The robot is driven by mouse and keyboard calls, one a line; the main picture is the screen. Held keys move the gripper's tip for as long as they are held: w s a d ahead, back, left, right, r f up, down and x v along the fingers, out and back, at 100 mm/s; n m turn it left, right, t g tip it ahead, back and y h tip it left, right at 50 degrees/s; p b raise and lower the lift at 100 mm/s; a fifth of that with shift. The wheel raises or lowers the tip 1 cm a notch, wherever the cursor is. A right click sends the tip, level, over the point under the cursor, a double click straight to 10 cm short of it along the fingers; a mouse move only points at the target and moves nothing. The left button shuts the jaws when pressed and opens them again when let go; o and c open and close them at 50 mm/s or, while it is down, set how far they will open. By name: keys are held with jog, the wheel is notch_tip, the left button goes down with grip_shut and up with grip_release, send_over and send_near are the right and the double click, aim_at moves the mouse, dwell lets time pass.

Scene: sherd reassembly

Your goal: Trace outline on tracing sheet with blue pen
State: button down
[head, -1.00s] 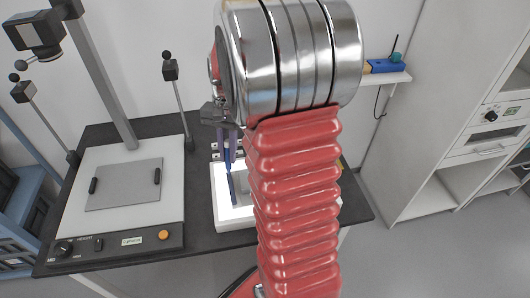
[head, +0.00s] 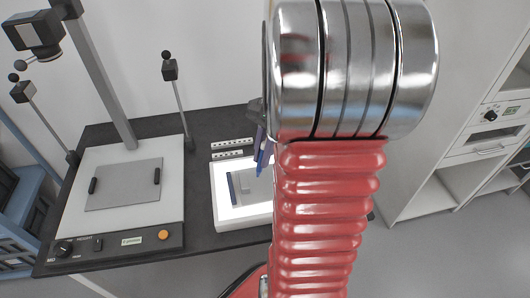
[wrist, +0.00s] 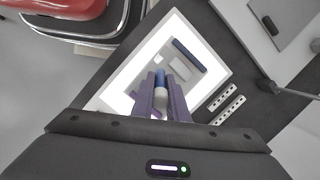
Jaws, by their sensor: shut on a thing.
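My gripper (head: 260,142) is shut on the blue pen (head: 265,157), which points down above the lit light box (head: 228,222). In the wrist view the pen (wrist: 160,80) sits between the purple fingers (wrist: 163,104). A grey tracing sheet (wrist: 141,68) lies on the light box. I cannot tell whether the pen tip touches the sheet, and no drawn outline can be made out. My arm hides the right part of the light box in the head view.
Two pale strips with holes (head: 230,148) lie behind the light box. A camera stand with a grey plate on its base (head: 125,185) stands to the left on the black bench. A white shelf unit (head: 450,170) stands at the right.

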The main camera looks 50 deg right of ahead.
jog(key=shift+d+x, duration=0.2)
jog(key=shift+x, duration=0.6)
jog(key=shift+d+x, duration=0.2)
jog(key=shift+x, duration=0.6)
jog(key=shift+d+x, duration=0.15)
jog(key=shift+x, duration=0.65)
jog(key=w+a+f+n+g+h, duration=0.1)
jog(key=w+a+n+g+h, duration=0.1)
jog(key=w+a+n, duration=1.5)
jog(key=w+a+g, duration=0.1)
jog(key=w+a, duration=0.5)
jog(key=a, duration=0.1)
jog(key=shift+a+n+h, duration=0.15)
jog(key=shift+n+h, duration=0.15)
jog(key=shift+w+f, duration=0.1)
